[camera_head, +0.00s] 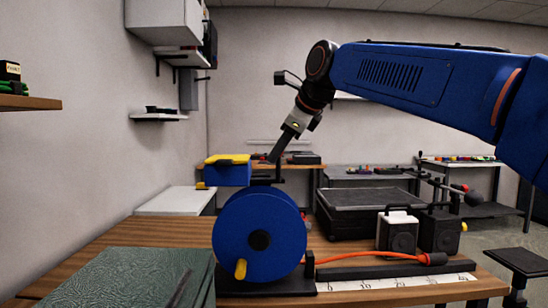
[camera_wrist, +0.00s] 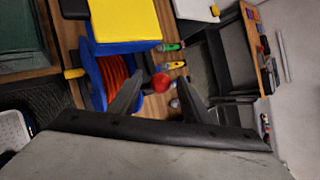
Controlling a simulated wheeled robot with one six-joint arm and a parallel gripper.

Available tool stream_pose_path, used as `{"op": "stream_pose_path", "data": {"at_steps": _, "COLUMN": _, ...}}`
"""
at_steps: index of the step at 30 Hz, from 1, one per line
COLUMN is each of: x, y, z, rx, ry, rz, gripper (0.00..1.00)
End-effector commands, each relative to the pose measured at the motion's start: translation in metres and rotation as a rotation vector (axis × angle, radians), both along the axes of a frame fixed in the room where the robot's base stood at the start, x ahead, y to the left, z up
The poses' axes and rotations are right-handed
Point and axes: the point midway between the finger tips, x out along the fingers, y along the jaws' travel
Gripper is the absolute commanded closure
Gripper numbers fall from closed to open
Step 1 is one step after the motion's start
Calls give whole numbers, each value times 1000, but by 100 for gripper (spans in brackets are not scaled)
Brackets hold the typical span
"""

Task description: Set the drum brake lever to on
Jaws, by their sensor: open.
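The blue cable drum (camera_head: 260,225) stands on the wooden bench, with a yellow crank knob (camera_head: 240,268) low on its face. In the wrist view the drum (camera_wrist: 92,80) shows orange cable wound on it. A round red knob (camera_wrist: 160,83), apparently the end of the brake lever, shows between my open fingers in the wrist view. Its shaft and any on or off mark cannot be made out. My gripper (camera_head: 272,160) points down above and behind the drum, and it also shows in the wrist view (camera_wrist: 160,78). Nothing is visibly held; contact with the knob cannot be told.
A blue box with a yellow lid (camera_head: 228,160) stands close left of my gripper. An orange cable (camera_head: 370,256) runs right along a white ruler strip (camera_head: 390,283). A black case (camera_head: 355,205) and small black devices (camera_head: 398,232) stand right. A green textured box (camera_head: 120,275) lies front left.

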Motion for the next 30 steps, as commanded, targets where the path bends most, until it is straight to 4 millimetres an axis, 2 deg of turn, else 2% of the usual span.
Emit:
{"op": "stream_pose_path", "data": {"at_steps": 6, "x": -28, "y": -18, "z": 32, "rx": 1, "ry": -2, "rz": -1, "gripper": 56}}
{"op": "stream_pose_path", "data": {"at_steps": 15, "x": -60, "y": -38, "z": 67, "rx": 0, "ry": -1, "rz": -1, "gripper": 56}}
{"op": "stream_pose_path", "data": {"at_steps": 21, "x": -70, "y": -44, "z": 78, "rx": -1, "ry": 2, "rz": 0, "gripper": 56}}
{"op": "stream_pose_path", "data": {"at_steps": 30, "x": -73, "y": -45, "z": 80, "rx": -1, "ry": 2, "rz": 0, "gripper": 56}}
